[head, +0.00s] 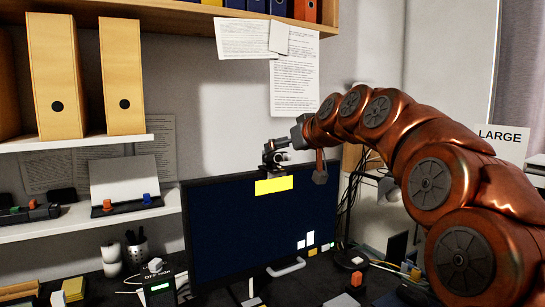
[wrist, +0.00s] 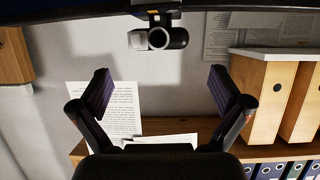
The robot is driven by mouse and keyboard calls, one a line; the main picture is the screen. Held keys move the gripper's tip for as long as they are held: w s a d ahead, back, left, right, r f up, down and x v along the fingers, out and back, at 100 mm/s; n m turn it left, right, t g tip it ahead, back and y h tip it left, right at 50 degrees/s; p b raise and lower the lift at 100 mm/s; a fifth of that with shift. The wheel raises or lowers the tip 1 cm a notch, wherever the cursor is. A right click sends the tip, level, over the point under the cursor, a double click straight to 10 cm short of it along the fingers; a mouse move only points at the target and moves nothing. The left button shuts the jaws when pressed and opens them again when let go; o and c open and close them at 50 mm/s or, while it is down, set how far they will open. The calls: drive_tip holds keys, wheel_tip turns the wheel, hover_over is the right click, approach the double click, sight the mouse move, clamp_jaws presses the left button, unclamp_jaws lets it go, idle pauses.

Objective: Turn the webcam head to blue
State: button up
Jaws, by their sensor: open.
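The webcam (head: 272,157) is a small dark device on the top edge of the monitor (head: 230,225). In the wrist view the webcam (wrist: 158,38) shows at top centre, with a light grey end on the left and a dark round lens part. My gripper (head: 298,159) is at the monitor's top edge, just right of the webcam. In the wrist view my gripper (wrist: 160,82) is open and empty, its two dark fingers wide apart, with the webcam beyond and between them. I cannot make out a blue mark on the webcam.
A yellow note (head: 274,185) is on the screen below the webcam. Papers (head: 294,86) hang on the wall behind. A shelf with wooden binders (head: 122,80) stands to the left. The desk holds small items. The air around the webcam looks free.

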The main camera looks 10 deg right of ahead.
sight(277, 152)
drive_tip(key=shift+x, duration=3.55)
drive_tip(key=shift+f, duration=0.1)
drive_tip(key=shift+c, duration=0.4)
drive_tip(key=c, duration=0.9)
